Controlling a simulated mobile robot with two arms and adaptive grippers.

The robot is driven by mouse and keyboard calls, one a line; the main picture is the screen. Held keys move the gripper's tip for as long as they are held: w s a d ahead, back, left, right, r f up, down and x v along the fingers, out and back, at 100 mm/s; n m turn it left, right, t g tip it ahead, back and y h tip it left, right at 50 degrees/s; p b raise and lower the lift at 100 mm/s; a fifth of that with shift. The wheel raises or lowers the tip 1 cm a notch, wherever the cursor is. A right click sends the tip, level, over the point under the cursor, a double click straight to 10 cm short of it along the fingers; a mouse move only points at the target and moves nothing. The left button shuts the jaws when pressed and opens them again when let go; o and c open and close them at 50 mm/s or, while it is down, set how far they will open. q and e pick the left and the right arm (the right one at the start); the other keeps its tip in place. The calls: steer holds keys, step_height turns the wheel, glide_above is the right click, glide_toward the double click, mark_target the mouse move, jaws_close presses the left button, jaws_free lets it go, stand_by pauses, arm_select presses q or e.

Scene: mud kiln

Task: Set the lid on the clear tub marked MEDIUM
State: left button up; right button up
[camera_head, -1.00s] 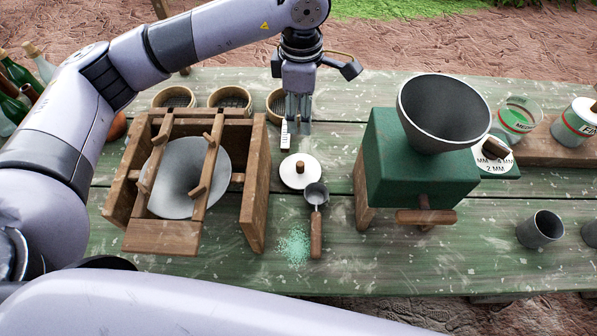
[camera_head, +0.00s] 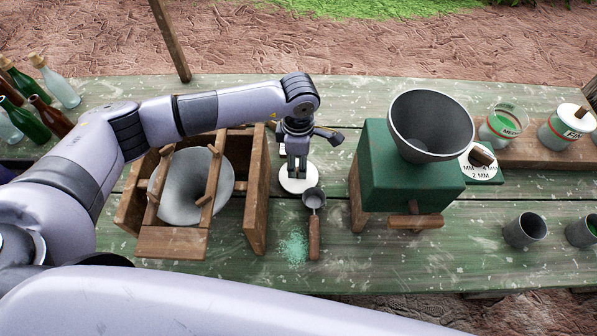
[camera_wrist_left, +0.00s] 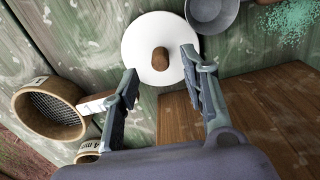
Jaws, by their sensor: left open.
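The lid is a round white disc (camera_head: 299,186) with a brown wooden knob; it lies on the green table between the wooden frame and the green mill. In the left wrist view the lid (camera_wrist_left: 148,28) and its knob show beyond the fingertips. My left gripper (camera_head: 297,170) points down over the lid, partly hiding it. It is open and empty, its two fingers (camera_wrist_left: 160,62) apart with the knob roughly between them in that view. The clear tub marked MEDIUM (camera_head: 499,127) stands open on the wooden board at the far right, its label partly readable. My right gripper is not in view.
The green mill with its grey hopper (camera_head: 431,126) stands between lid and tub. A metal scoop (camera_head: 314,222) lies close in front of the lid, beside spilled green grains. A wooden frame (camera_head: 257,196) stands left. A lidded tub (camera_head: 565,128) and metal cups (camera_head: 525,231) are at right.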

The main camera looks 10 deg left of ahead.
arm_select(q)
steer(key=shift+f, duration=1.55)
steer(key=shift+c, duration=0.2)
jaws_close()
